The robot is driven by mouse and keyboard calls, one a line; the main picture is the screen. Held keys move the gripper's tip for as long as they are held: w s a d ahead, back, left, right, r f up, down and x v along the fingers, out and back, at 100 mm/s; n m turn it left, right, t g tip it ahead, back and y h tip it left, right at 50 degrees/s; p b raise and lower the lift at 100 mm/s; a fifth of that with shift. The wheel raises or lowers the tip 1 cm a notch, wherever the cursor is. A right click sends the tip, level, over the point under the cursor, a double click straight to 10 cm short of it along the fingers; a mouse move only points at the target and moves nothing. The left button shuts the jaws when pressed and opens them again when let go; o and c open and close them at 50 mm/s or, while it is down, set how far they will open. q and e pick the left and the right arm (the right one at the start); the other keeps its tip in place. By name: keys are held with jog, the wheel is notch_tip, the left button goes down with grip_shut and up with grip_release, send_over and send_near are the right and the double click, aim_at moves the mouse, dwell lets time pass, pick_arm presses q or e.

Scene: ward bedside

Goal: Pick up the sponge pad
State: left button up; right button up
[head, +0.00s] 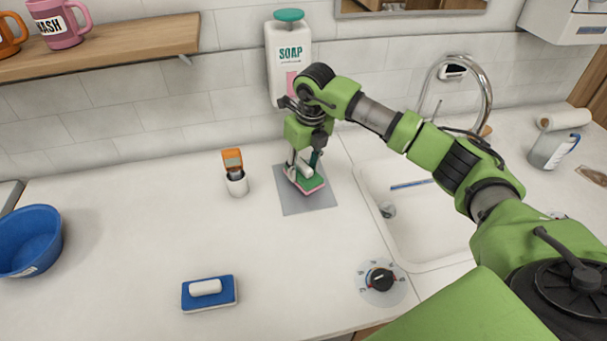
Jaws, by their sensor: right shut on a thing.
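A green and pink sponge pad (312,185) is at a grey mat (292,207) on the counter, below the soap bottle. My right gripper (304,168) reaches down from above and is shut on the sponge pad, around what looks like a pale grip on its top. The fingers hide part of the pad, and I cannot tell whether it touches the mat. A second pad, blue with a white grip (205,287), lies apart near the counter's front. My left gripper is not in view.
A small white cup (237,184) with an orange-topped item stands left of the mat. A soap bottle (280,62) is behind. A sink (425,230) with faucet lies right, a dial (381,279) in front, a blue bowl (28,241) far left. The left-middle counter is clear.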

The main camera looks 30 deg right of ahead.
jog(key=s+r, duration=0.1)
jog(key=r, duration=0.1)
jog(key=s+a+r+b, duration=0.1)
jog(key=s+r, duration=0.1)
jog(key=s+a+r+b, duration=0.1)
jog(key=s+r, duration=0.1)
jog(key=r, duration=0.1)
jog(key=s+a+r+b, duration=0.2)
jog(key=s+a+r, duration=0.1)
jog(key=s, duration=0.5)
jog(key=shift+r, duration=0.5)
jog(key=o, duration=0.4)
jog(key=shift+c, duration=1)
